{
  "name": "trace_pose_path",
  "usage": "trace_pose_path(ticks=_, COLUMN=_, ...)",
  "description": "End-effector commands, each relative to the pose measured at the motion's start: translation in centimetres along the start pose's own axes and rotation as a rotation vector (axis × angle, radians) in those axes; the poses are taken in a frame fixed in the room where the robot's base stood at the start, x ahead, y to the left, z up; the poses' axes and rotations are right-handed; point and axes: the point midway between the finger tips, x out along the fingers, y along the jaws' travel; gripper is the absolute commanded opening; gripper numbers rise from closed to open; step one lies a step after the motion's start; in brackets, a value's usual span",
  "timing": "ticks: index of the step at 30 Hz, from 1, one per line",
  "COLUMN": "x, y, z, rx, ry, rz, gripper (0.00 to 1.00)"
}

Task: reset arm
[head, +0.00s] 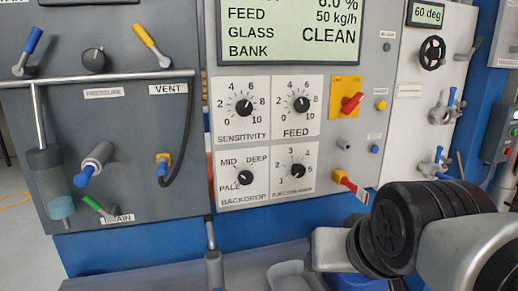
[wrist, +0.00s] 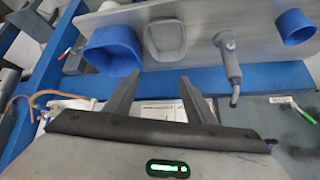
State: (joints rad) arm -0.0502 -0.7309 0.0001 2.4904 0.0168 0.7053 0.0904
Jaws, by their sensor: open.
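My gripper (wrist: 160,88) shows in the wrist view, its two grey fingers apart with nothing between them. The fingers point toward a blue rail and a grey shelf beyond it. In the head view my silver and black arm reaches in from the lower right, in front of the control panel (head: 269,148). I cannot make out the fingers in the head view. A white printed sheet partly shows behind the fingers in the wrist view.
On the shelf are a blue bucket (wrist: 112,46), a grey tray (wrist: 167,38), a grey hand tool (wrist: 229,64) and a blue cup (wrist: 293,26). The panel carries knobs, a red switch (head: 351,102) and a red-yellow lever (head: 349,183). A vent hose (head: 183,142) hangs at left.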

Motion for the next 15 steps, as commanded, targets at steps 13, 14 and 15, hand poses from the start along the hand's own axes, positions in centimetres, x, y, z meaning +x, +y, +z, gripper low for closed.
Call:
trace_pose_path(ticks=13, x=-8.7, y=1.3, z=-1.4, rx=-0.061, ry=-0.184, rz=0.049, gripper=0.50)
trace_pose_path(ticks=14, x=-9.5, y=1.2, z=-2.0, rx=-0.061, ry=-0.184, rz=0.049, gripper=0.50)
trace_pose_path(ticks=15, x=-10.6, y=1.1, z=-3.0, rx=-0.061, ry=-0.184, rz=0.048, gripper=0.50)
